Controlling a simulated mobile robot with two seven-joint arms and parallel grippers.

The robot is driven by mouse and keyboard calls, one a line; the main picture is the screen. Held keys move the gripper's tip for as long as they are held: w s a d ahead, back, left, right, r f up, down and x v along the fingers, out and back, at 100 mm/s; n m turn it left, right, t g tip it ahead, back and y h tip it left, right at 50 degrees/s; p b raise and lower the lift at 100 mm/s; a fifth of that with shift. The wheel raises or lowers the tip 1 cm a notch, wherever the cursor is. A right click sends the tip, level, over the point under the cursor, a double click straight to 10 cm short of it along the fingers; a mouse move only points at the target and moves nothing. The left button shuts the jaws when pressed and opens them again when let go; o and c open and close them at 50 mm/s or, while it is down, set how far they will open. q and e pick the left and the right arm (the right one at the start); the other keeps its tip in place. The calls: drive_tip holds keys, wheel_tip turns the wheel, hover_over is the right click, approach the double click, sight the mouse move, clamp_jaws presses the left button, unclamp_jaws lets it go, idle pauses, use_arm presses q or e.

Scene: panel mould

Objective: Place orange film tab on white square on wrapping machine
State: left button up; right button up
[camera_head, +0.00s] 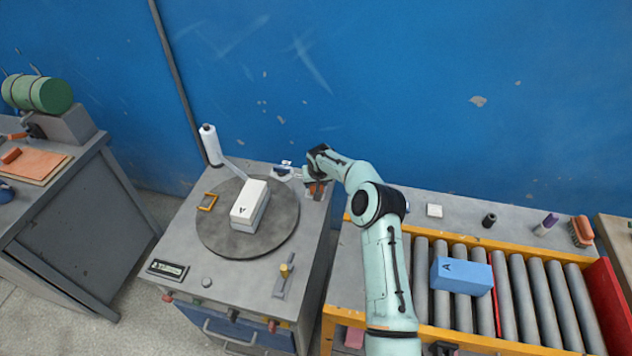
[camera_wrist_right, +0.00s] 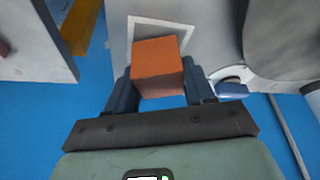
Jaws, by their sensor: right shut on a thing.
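The orange film tab (camera_wrist_right: 158,66) is a small block between the two fingers of my right gripper (camera_wrist_right: 158,88), which is shut on it. In the head view the right gripper (camera_head: 316,172) is over the far right corner of the wrapping machine (camera_head: 225,262), and a bit of the orange tab (camera_head: 317,188) shows below it. In the wrist view the white square (camera_wrist_right: 137,27) shows as a pale border beyond and around the tab; the tab covers much of it. I cannot tell whether tab and square touch. My left gripper is not in view.
A white box (camera_head: 248,206) sits on the round turntable (camera_head: 210,233), with a white film roll (camera_head: 211,145) behind. A roller conveyor (camera_head: 530,300) carrying a blue box (camera_head: 461,276) is at right. A workbench (camera_head: 85,220) stands at left.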

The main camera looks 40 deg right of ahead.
drive_tip(key=shift+f, duration=0.55)
drive_tip(key=o, duration=1.2)
drive_tip(key=shift+o, duration=0.2)
drive_tip(key=b+v, duration=0.1)
drive_tip(key=v, duration=0.5)
drive_tip(key=shift+s+r+b, duration=0.1)
drive_tip(key=shift+s+b, duration=0.1)
drive_tip(key=shift+b, duration=0.2)
use_arm(q)
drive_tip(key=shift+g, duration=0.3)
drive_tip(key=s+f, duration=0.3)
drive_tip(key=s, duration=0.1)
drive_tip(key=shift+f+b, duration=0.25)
drive_tip(key=shift+b, duration=0.15)
use_arm(e)
drive_tip(key=v, duration=0.7)
drive_tip(key=shift+w, duration=0.1)
